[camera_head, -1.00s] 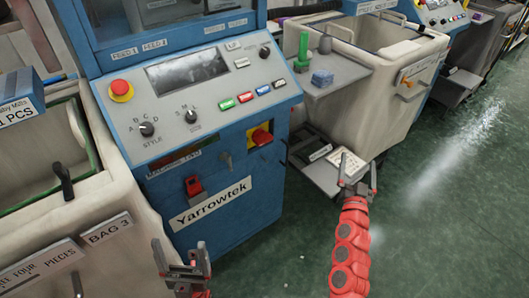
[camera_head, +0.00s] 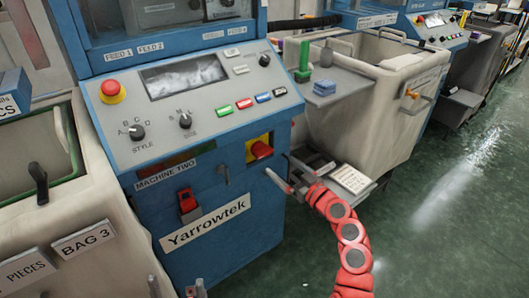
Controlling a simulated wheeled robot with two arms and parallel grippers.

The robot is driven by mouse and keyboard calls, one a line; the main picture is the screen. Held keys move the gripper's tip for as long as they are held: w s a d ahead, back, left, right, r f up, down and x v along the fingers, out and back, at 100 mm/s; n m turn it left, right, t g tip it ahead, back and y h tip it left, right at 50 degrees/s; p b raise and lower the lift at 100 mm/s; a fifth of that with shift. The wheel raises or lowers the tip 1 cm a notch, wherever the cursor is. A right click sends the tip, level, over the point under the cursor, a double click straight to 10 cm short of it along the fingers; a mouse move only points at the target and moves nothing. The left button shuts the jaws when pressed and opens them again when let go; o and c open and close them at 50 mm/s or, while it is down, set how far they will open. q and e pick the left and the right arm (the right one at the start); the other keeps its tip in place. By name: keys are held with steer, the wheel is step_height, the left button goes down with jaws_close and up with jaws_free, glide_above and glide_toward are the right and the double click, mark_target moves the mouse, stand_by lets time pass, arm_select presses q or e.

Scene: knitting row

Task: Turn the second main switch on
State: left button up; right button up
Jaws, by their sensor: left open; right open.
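The machine labelled MACHINE TWO (camera_head: 161,176) has a blue front with a Yarrowtek plate. A red rotary main switch (camera_head: 260,150) sits on a yellow plate at the right of that front. My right gripper (camera_head: 281,166) is open and empty, just right of and below the switch, its fingers pointing up and left toward it. A gap seems to remain between them; the exact depth is hard to tell. My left gripper (camera_head: 195,290) shows only its fingertips at the bottom edge, open, below the machine front.
The sloped panel above has a red stop button (camera_head: 112,91) and knobs. A grey shelf (camera_head: 345,85) and lower tray (camera_head: 352,180) stand at right. Green floor is clear further right.

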mark_target(266, 153)
steer(key=b+x, duration=0.1)
steer(key=x, duration=0.9)
steer(key=shift+w, duration=0.1)
steer(key=shift+c, duration=0.2)
steer(key=c, duration=1.1)
